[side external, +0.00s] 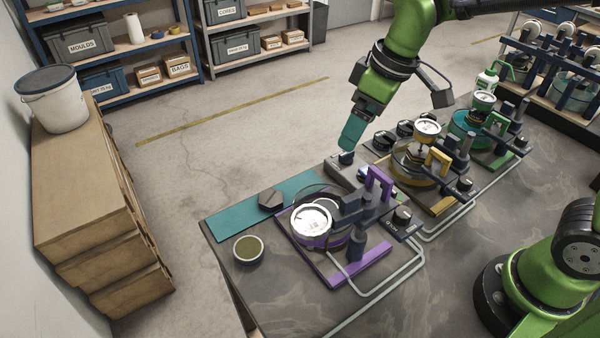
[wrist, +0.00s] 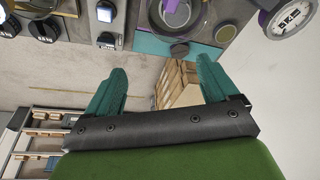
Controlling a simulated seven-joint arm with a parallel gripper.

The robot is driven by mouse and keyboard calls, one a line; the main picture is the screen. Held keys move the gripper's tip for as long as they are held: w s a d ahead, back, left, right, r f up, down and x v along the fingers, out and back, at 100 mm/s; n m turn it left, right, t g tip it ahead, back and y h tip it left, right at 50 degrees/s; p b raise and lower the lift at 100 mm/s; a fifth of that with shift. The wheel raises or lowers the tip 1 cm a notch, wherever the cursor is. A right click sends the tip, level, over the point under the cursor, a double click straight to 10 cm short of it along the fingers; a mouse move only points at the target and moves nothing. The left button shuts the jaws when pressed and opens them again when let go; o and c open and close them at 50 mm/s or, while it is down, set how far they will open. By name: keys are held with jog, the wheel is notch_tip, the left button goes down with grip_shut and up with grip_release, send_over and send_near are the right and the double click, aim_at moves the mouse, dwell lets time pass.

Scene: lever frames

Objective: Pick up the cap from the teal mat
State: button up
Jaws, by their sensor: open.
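The cap (side external: 272,200) is a dark grey, faceted piece resting on the teal mat (side external: 238,221) near the far edge of the bench. In the wrist view the cap (wrist: 180,50) shows on the teal mat (wrist: 148,44), beyond my fingers. My gripper (side external: 351,137) is in the air above the bench's far edge, to the right of the cap and apart from it. Its teal fingers are spread, with nothing between them in the wrist view (wrist: 162,72).
A purple lever frame (side external: 335,240) with a round gauge (side external: 311,220) stands just right of the mat. A small round cup (side external: 248,250) sits at the bench's left corner. A yellow lever frame (side external: 438,165) and a green one (side external: 500,135) stand farther right.

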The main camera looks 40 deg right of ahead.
jog(key=w+a+f+n+g, duration=0.1)
jog(key=w+a+f+n, duration=0.2)
jog(key=w+a+n, duration=0.3)
jog(key=n+g+h, duration=0.2)
jog(key=n, duration=1.6)
send_over(270, 197)
jog(key=f, duration=1.3)
jog(key=shift+s+a, duration=0.2)
jog(key=shift+s, duration=0.05)
jog(key=shift+w+d+f, duration=0.1)
jog(key=shift+f, duration=1.25)
jog(key=shift+w+d+f, duration=0.1)
jog(key=shift+f, duration=1.25)
jog(key=shift+c, duration=0.4)
jog(key=shift+r, duration=0.1)
jog(key=c, duration=1.3)
